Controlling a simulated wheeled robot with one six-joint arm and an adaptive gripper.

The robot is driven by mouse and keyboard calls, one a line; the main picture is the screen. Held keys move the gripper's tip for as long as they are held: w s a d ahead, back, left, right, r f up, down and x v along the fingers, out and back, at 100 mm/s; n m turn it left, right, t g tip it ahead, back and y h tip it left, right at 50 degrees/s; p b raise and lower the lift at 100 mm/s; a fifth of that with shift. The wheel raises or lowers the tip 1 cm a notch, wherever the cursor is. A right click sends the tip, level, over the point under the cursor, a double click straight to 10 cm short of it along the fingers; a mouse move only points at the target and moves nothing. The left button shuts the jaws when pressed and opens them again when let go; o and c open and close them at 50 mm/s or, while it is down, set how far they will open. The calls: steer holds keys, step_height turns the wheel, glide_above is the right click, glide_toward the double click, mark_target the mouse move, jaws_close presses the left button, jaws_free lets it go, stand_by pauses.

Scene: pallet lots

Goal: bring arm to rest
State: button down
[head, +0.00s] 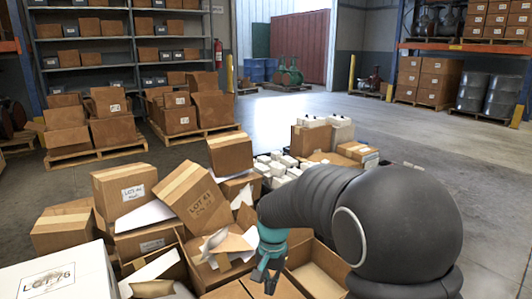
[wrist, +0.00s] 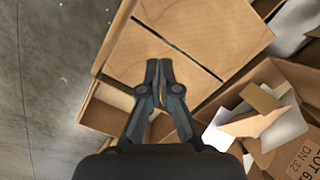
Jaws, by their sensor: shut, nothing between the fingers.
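My gripper (head: 268,264) hangs at the end of my dark arm in the lower middle of the head view, over the pile of cardboard boxes. In the wrist view my gripper (wrist: 159,66) has its two fingers together with nothing between them. It is above a closed cardboard box (wrist: 205,35) with a dark seam across its top. I cannot tell whether the fingertips touch the box.
A carton marked LOT (head: 195,197) leans tilted in the pile left of my gripper. A white box (head: 60,275) stands at the near left. Loaded pallets (head: 97,150) and shelves are behind. Bare concrete floor (head: 460,150) lies open to the right.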

steer(key=s+d+r+n+t+p, duration=0.1)
steer(key=s+d+r+n+t, duration=0.1)
steer(key=s+d+r, duration=0.5)
steer(key=s+d+r+n+t+p, duration=0.1)
steer(key=s+d+r+t, duration=0.3)
steer(key=s, duration=1.1)
steer(key=d+r+p, duration=0.1)
steer(key=d+r, duration=0.2)
steer(key=r, duration=0.3)
steer(key=shift+s+d+r+n, duration=0.2)
steer(key=shift+d+r+n, duration=0.1)
steer(key=shift+d+n, duration=0.1)
